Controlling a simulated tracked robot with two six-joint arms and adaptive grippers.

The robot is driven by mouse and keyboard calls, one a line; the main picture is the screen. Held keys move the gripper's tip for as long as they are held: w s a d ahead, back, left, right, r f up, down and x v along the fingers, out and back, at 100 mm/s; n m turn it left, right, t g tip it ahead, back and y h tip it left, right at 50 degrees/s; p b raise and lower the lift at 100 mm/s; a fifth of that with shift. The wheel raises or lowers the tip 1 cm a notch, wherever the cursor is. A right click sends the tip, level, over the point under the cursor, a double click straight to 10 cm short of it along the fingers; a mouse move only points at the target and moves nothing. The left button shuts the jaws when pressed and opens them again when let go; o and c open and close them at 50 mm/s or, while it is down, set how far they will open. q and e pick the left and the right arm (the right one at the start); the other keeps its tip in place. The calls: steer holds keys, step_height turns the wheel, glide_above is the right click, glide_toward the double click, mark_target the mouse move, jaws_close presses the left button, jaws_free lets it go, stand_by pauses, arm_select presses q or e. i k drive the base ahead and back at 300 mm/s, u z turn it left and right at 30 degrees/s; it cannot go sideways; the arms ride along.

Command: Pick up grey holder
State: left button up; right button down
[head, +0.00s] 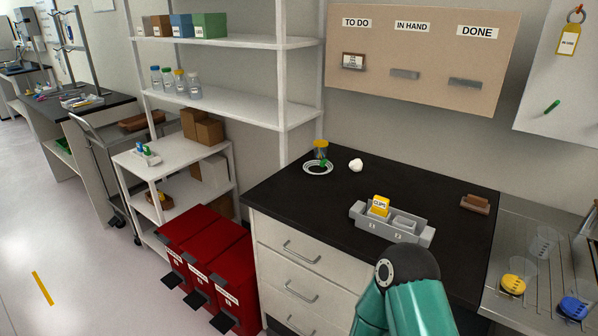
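A grey holder (372,226) with compartments sits on the black benchtop (300,200), near its front edge. A yellow labelled card or box (380,205) stands upright in its left part. A smaller light grey piece (404,222) sits in its right part. Part of my teal arm with a dark joint shows just in front of the holder, close to its near side in the picture. I cannot tell whether it touches. Neither gripper's fingers are in view.
A brown block (475,203) lies right of the holder. A yellow-topped cup (320,149), a white ring-shaped dish (318,168) and a white lump (356,165) are at the back left. A metal rack (530,250) adjoins right. Red bins (208,262) stand left. The bench's left side is clear.

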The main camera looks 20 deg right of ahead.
mark_target(399, 226)
steer(key=u, duration=1.4)
steer(key=i, duration=0.1)
steer(key=z, duration=2.7)
steer(key=k, duration=0.6)
steer(key=u, duration=0.6)
steer(key=i, duration=1.25)
steer(key=z, duration=0.25)
